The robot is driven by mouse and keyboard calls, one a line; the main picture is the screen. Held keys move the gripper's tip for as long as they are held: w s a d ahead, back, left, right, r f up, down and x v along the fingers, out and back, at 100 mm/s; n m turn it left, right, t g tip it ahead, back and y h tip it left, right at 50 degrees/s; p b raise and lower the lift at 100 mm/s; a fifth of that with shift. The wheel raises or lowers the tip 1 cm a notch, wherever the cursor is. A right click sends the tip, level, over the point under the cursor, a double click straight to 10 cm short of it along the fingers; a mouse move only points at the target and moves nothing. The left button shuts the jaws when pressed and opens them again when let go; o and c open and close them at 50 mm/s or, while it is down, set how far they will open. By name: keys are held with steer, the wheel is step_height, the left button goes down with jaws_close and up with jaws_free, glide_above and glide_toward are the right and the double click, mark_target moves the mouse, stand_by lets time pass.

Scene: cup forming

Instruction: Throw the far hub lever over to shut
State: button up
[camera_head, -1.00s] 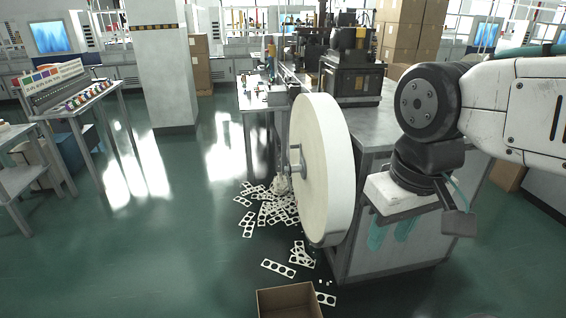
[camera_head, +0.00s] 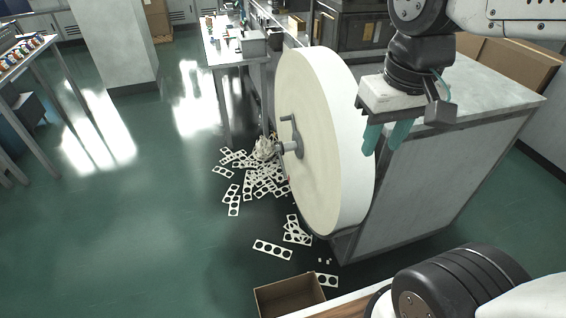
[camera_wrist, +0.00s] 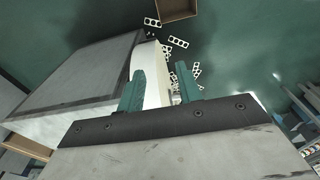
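A large cream paper reel (camera_head: 317,150) stands upright at the left end of a grey machine cabinet. On its left face is a grey hub (camera_head: 291,147) with a small dark lever (camera_head: 296,130) pointing up. Any lever on the reel's other side is hidden. My gripper (camera_head: 383,148) hangs at the reel's right edge in the head view, its teal fingers pointing down, parted and empty. In the wrist view, my gripper (camera_wrist: 157,76) shows a clear gap between the fingers, with the pale reel rim (camera_wrist: 156,82) seen beyond it. I cannot tell whether a finger touches the reel.
The cabinet's side panel (camera_head: 425,170) and flat top (camera_head: 490,85) lie close to the right of my gripper. Punched white strips (camera_head: 262,180) litter the floor left of the reel. An open cardboard box (camera_head: 290,296) stands in front. The green floor at left is mostly clear.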

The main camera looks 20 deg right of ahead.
steer(key=w+f, duration=0.2)
steer(key=w, duration=1.5)
steer(key=m+g+h, duration=0.1)
steer(key=h, duration=0.1)
glide_above(282, 165)
steer(key=a, duration=0.1)
step_height(282, 165, down, 37)
steer(key=f, duration=0.5)
steer(key=d+f, duration=0.1)
steer(key=f, duration=0.1)
steer(key=shift+d+f, duration=0.1)
steer(key=shift+f, duration=0.25)
jaws_close()
